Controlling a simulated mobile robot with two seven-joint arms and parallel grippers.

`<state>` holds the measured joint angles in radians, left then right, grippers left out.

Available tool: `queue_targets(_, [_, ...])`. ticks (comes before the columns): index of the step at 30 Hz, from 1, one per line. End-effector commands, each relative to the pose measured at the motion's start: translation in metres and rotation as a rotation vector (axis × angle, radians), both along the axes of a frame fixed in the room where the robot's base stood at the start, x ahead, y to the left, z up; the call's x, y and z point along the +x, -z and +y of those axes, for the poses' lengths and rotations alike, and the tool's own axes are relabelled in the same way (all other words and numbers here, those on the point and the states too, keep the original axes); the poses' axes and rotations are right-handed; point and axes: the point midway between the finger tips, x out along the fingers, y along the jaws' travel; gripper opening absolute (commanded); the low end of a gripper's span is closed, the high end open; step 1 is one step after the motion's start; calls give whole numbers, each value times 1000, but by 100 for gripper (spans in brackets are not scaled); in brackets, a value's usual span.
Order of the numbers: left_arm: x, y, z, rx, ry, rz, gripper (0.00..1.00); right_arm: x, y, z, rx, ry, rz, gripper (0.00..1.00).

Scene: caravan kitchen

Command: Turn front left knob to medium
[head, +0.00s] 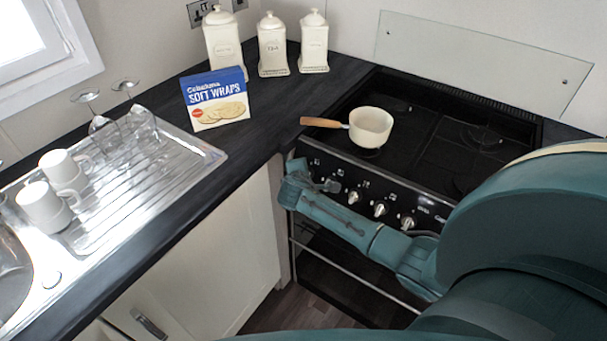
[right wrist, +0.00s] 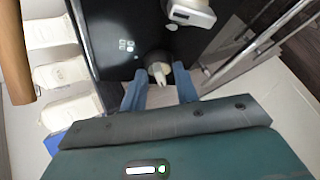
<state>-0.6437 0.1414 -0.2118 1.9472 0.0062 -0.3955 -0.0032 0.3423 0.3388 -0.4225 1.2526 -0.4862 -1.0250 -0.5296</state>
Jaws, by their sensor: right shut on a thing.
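The stove's control panel (head: 366,190) has a row of pale knobs along its front. My right gripper (head: 329,186) reaches the left end of this row. In the right wrist view its two blue-green fingers (right wrist: 160,88) stand on either side of the front left knob (right wrist: 160,73) and are shut on it. In the head view the gripper largely hides that knob. The adjacent knob (head: 354,197) is free and also shows in the right wrist view (right wrist: 190,12). The knob's exact setting cannot be read. My left gripper is not in view.
A cream saucepan (head: 371,127) stands on the hob, its wooden handle (head: 320,122) pointing left over the counter. A soft wraps box (head: 216,98), canisters (head: 272,45) and a draining board (head: 130,165) with cups and glasses are left. An oven rail (head: 350,276) runs below.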

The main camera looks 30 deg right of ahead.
Motion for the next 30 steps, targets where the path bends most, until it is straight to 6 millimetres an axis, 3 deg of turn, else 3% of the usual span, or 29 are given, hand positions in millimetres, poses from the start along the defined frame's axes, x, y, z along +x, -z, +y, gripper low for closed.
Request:
queue_targets(23, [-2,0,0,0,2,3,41,-1,1,-2,-39,-41,93,7])
queue_targets(24, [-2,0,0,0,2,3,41,-1,0,-2,-39,-41,93,32])
queue_targets(30, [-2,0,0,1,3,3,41,0,0,-1,-39,-43,91,48])
